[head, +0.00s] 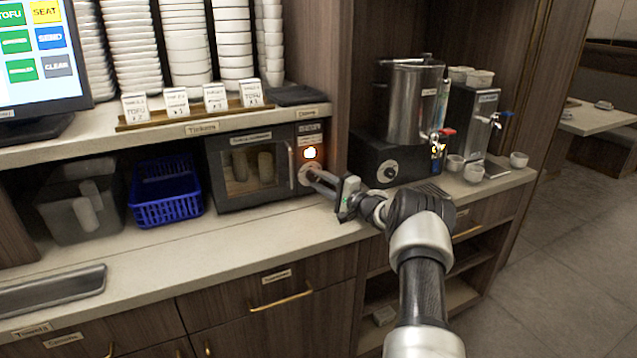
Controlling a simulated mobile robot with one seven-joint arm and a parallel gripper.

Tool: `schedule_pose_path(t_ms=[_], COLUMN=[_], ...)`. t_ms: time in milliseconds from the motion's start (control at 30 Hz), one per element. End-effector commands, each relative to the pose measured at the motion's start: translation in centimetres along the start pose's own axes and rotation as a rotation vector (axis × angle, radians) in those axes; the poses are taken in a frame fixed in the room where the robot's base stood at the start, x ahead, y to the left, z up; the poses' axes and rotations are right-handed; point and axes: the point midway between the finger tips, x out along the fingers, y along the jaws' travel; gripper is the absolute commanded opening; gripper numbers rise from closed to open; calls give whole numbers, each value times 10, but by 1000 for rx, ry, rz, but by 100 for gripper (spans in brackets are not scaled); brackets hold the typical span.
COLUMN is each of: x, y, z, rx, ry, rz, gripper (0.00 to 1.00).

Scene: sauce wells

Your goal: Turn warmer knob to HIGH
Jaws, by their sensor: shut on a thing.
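The warmer (228,200) is a dark box with a glass door on the lower shelf, with pale items behind the glass. The round knob (305,168) sits just below this light. My gripper (313,177) reaches in from the right and is shut on the knob. The fingers cover part of the knob, so its setting cannot be read.
A blue basket (166,195) and a clear bin (80,208) stand left of the warmer. A steel urn (412,105) on a black base is to the right, with cups near it. The counter in front of the warmer is clear.

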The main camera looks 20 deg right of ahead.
Motion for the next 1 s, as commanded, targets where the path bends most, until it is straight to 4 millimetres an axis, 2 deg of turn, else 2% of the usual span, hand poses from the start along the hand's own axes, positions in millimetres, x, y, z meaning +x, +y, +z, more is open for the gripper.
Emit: schedule_pose_path(t_ms=[367, 400, 467, 500, 833, 1000], x=[0, 0, 0, 0, -3, -26], y=[-2, -1, -1, -1, -1, -2], z=[0, 0, 0, 0, -1, -2], rx=[4, 3, 3, 3, 3, 3], ry=[1, 1, 1, 1, 2, 3], rz=[-3, -3, -3, -3, -1, 1], gripper=[6, 35, 46, 47, 47, 47])
